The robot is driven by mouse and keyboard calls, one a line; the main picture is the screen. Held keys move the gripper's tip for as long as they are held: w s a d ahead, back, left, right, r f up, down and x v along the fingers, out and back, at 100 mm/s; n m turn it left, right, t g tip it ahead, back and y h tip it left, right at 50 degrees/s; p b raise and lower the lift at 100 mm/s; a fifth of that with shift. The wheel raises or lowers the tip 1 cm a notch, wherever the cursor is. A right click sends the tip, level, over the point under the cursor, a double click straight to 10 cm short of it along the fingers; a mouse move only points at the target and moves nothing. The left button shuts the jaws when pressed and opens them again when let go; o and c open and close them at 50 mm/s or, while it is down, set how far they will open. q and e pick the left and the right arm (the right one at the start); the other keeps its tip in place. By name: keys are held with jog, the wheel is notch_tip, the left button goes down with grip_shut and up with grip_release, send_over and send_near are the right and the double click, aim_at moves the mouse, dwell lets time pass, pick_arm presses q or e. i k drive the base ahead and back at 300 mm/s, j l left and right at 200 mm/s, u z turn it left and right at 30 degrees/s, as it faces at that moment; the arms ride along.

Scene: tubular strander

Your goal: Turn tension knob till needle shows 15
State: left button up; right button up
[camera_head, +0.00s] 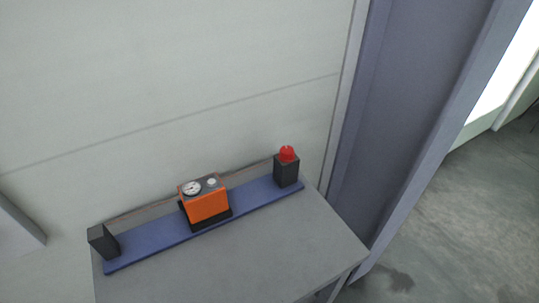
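An orange tension device (207,205) with a black base stands on a blue strip on a grey table. A round white dial (192,188) is on its dark top, at the left. The needle and its reading are too small to make out. A small light-coloured knob (212,182) sits on the top, right of the dial. Neither of my grippers is in the head view.
The blue strip (152,240) lies along the back of the grey table (270,250). A black block (103,241) stands at its left end. A black block (286,172) with a red cap (287,154) stands at its right end. The table's front is clear.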

aim_at(286, 154)
jog(key=l+u, duration=0.15)
jog(key=l, duration=0.3)
jog(key=k+l+u, duration=0.15)
jog(key=l, duration=0.25)
jog(key=l+u, duration=0.2)
jog(key=l, duration=0.25)
jog(key=k, duration=0.05)
